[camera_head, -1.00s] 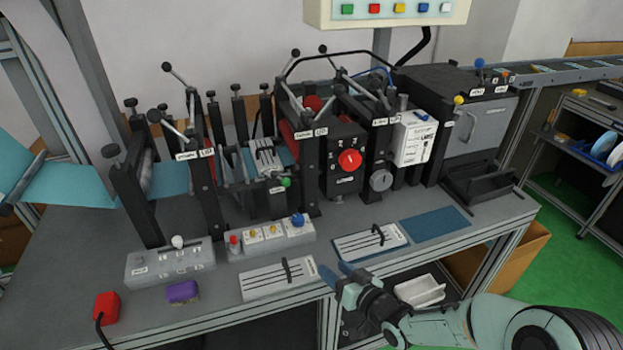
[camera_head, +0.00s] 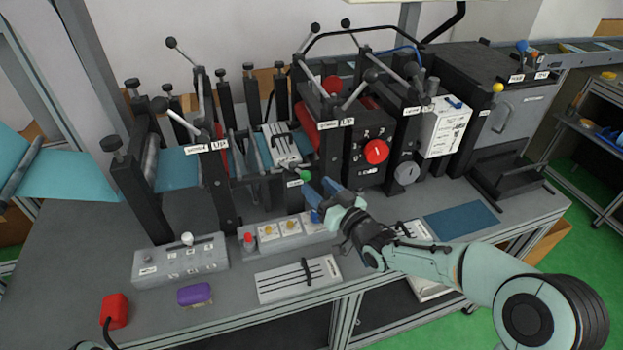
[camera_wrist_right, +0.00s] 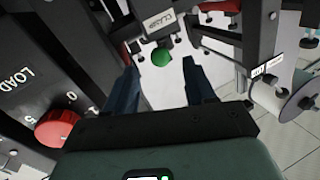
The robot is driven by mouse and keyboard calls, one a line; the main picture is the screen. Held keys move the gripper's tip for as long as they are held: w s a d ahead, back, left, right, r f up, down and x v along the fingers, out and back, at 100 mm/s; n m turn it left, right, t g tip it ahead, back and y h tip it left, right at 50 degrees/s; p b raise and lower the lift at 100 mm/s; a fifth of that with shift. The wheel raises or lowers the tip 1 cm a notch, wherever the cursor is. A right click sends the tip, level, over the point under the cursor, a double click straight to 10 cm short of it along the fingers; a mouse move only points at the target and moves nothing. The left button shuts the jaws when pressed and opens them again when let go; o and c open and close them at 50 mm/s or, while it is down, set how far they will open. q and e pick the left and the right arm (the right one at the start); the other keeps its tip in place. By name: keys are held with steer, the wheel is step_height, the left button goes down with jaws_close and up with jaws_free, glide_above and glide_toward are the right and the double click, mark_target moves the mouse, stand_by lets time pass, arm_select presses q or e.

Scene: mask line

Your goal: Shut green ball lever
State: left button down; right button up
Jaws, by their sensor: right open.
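The green ball lever (camera_head: 304,176) sits low on the machine, between the left and middle roller stands, below a small label. In the right wrist view its green ball (camera_wrist_right: 162,57) lies beyond and between my two fingers, under the CLASP label (camera_wrist_right: 158,22). My right gripper (camera_head: 321,190) is open, its blue fingers close to the ball on its right. In the wrist view the open gripper (camera_wrist_right: 160,72) has nothing between its fingertips, and I cannot tell whether it touches the ball. My left gripper is not in view.
A red knob (camera_head: 376,151) on a black load box stands right of the lever. A control box with a red button (camera_head: 249,240) and a blue-knobbed end lies below my gripper. Black-knobbed levers (camera_head: 370,75) rise nearby. A purple block (camera_head: 195,294) lies at the front.

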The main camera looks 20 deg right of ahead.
mark_target(309, 179)
steer(key=shift+x, duration=1.8)
